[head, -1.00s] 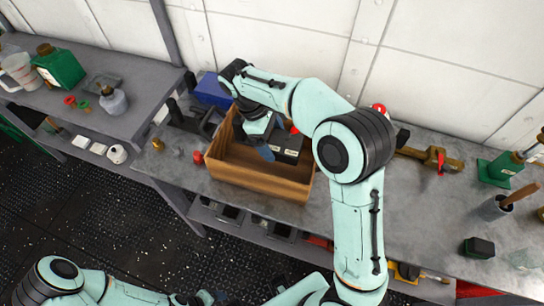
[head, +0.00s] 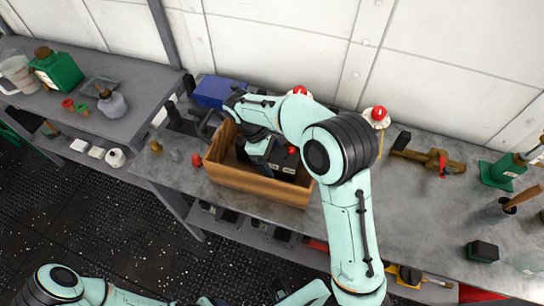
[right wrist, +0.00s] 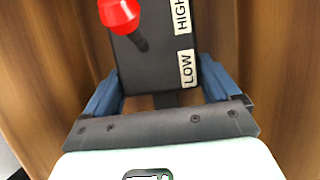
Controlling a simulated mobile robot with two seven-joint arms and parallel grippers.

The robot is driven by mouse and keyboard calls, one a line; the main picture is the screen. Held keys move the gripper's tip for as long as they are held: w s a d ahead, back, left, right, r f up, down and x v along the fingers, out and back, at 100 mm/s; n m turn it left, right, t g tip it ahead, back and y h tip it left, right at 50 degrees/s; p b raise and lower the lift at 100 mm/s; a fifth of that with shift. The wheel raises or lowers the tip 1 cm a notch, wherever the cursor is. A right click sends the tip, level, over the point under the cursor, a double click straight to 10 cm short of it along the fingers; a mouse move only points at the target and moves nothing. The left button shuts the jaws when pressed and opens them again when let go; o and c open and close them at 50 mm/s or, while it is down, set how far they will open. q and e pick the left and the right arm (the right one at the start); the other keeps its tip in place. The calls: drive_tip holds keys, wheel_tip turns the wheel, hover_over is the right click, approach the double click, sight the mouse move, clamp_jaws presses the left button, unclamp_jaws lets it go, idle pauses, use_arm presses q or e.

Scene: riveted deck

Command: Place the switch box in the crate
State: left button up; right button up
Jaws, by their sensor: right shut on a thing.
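The switch box (head: 287,169) is a dark block with a red-knobbed lever and pale labels. It is inside the brown wooden crate (head: 255,188), seen in the head view. In the right wrist view, the box (right wrist: 160,65) shows HIGH and LOW labels, with brown crate walls on both sides. My right gripper (head: 264,158) reaches down into the crate. Its blue fingers (right wrist: 160,98) are shut on the box, one on each side. I cannot tell whether the box touches the crate floor. My left arm shows at the lower left, but its gripper is out of view.
A blue box (head: 220,91) stands behind the crate. A red knob (head: 197,160) is by its left side. A brass valve (head: 428,160) and a green item (head: 500,172) are on the right.

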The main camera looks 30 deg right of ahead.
drive_tip(key=o, duration=1.1)
drive_tip(key=shift+f, duration=0.1)
drive_tip(key=shift+o, duration=0.2)
use_arm(q)
drive_tip(key=w+r+p, duration=0.2)
drive_tip(key=r, duration=0.1)
drive_tip(key=shift+r+p, duration=0.15)
drive_tip(key=shift+p, duration=0.2)
use_arm(e)
drive_tip(key=v, duration=1.2)
